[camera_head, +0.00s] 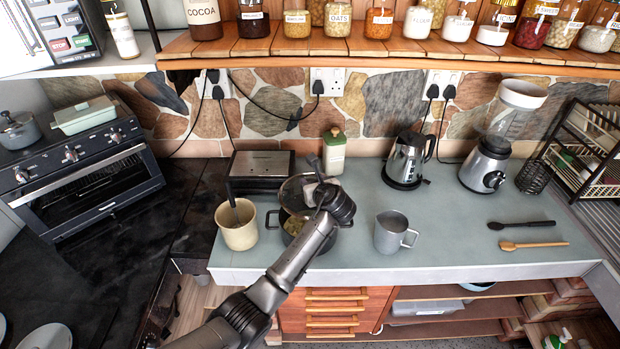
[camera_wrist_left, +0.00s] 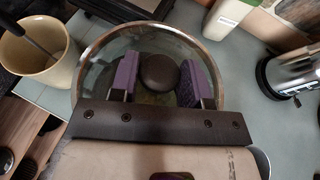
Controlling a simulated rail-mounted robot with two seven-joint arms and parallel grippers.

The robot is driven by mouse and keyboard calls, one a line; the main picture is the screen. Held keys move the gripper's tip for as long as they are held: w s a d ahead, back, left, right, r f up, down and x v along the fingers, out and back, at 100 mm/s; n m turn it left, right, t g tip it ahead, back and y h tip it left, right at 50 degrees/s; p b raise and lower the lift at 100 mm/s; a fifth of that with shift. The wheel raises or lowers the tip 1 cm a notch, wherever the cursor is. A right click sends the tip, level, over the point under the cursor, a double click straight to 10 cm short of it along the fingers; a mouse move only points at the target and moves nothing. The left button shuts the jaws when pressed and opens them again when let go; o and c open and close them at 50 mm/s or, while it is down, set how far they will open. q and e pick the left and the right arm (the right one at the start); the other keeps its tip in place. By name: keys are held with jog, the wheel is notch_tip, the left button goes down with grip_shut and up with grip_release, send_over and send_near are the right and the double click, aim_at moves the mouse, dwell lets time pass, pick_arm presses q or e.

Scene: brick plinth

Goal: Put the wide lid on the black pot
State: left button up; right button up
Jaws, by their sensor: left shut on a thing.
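The wide lid (camera_head: 292,190) is clear glass with a metal rim and a dark round knob (camera_wrist_left: 158,72). My left gripper (camera_head: 325,190) is shut on the knob, its purple finger pads on both sides of it in the left wrist view (camera_wrist_left: 160,78). The black pot (camera_head: 274,219) stands on the counter under the lid and my left gripper, partly hidden by my arm. Pale food shows inside the pot, below the lid's near edge. The lid is over the pot's back part; whether its rim touches the pot cannot be told. My right gripper is not in view.
A cream crock (camera_head: 239,235) with a utensil stands close left of the pot. A toaster (camera_head: 262,165) and green-lidded canister (camera_head: 334,155) are behind. A grey mug (camera_head: 391,235) is to the right, a kettle (camera_head: 406,160) farther back.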

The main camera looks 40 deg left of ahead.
pick_arm(q)
jog(key=shift+s+a+f+g, duration=0.1)
jog(key=shift+s+f+g, duration=0.05)
jog(key=shift+f, duration=0.25)
jog(key=shift+s+a+f+g, duration=0.1)
jog(key=shift+f+g, duration=0.05)
jog(key=shift+f, duration=0.25)
jog(key=shift+f+n+y, duration=0.2)
jog(key=shift+n+y, duration=0.1)
notch_tip(320, 180, down, 4)
jog(key=b, duration=0.5)
jog(key=shift+b, duration=0.35)
jog(key=shift+r, duration=0.1)
jog(key=shift+s+r+p, duration=0.1)
jog(key=shift+p, duration=0.35)
jog(key=shift+p, duration=0.35)
jog(key=shift+d, duration=0.1)
